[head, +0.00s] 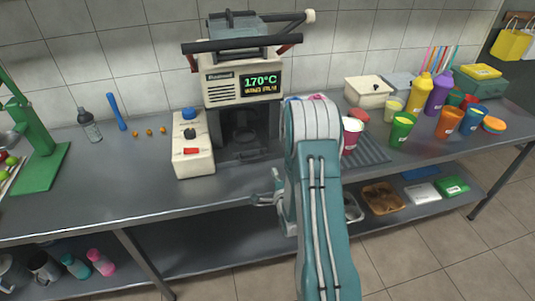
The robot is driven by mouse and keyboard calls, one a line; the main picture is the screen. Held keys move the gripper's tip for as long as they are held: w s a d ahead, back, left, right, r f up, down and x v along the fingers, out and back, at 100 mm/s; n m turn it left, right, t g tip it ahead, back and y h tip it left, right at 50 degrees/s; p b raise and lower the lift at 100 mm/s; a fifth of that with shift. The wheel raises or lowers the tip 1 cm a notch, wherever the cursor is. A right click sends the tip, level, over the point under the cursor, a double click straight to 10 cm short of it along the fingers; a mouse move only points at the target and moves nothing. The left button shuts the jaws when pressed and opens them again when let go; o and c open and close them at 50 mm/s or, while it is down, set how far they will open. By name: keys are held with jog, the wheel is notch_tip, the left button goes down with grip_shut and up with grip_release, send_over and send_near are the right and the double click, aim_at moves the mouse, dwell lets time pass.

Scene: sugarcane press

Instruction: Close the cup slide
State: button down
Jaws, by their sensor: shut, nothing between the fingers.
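The press (221,91) is a beige and dark machine at the back of the metal counter, with a display reading 170°C. Its dark lower bay (243,135) faces me, with a dark base at the counter. I cannot make out the cup slide clearly in this bay or how far it is out. My gripper (265,194) is shut and empty, in front of and below the bay near the counter's front edge, apart from the machine.
A beige control box (193,158) with blue, black and red controls stands left of the bay. A white-and-red cup (351,134) stands right of my arm by a ribbed mat (372,151). Several coloured cups and bottles stand farther right. The left counter is mostly clear.

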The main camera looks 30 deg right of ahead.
aim_at(266, 149)
jog(key=x, duration=1)
jog(key=shift+w, duration=0.25)
jog(key=shift+x, duration=1)
jog(key=shift+w+d, duration=0.15)
jog(key=shift+w, duration=0.15)
jog(key=shift+r, duration=0.1)
jog(key=shift+s, duration=0.1)
